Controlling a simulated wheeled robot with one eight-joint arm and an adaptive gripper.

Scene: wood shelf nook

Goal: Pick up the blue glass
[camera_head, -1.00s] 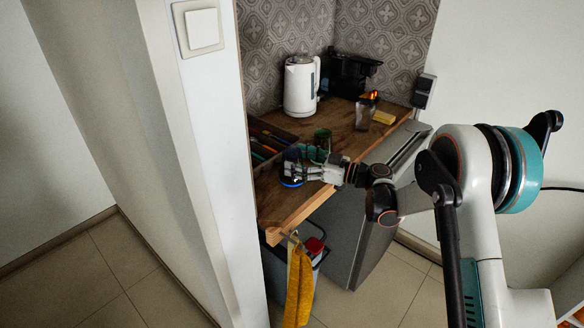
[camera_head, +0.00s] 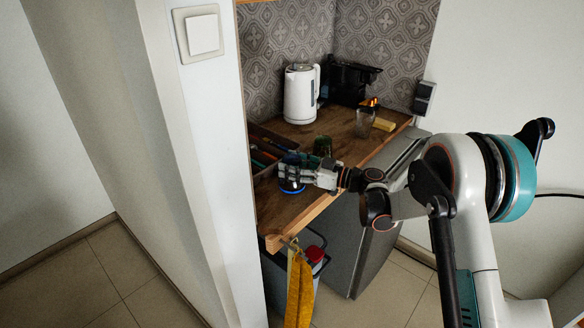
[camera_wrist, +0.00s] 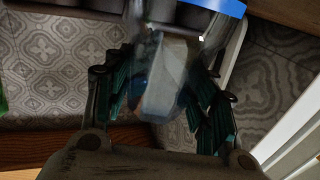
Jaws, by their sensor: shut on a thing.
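The blue glass (camera_head: 291,190) is at the left part of the wooden counter, with its blue edge showing below my gripper (camera_head: 290,174). In the wrist view the clear body of the glass (camera_wrist: 165,75) lies between the two fingers of my gripper (camera_wrist: 160,95), with a bright blue band near the top edge. My gripper is shut on the glass. The fingers hide much of the glass in the head view, and I cannot tell whether its base touches the counter.
On the counter (camera_head: 300,207), a dark green glass (camera_head: 322,146) stands just behind my gripper. A tray of utensils (camera_head: 265,148) is at left. A white kettle (camera_head: 300,94), clear glass (camera_head: 364,123), yellow sponge (camera_head: 384,124) and black machine (camera_head: 350,82) are farther back. A yellow cloth (camera_head: 299,290) hangs in front.

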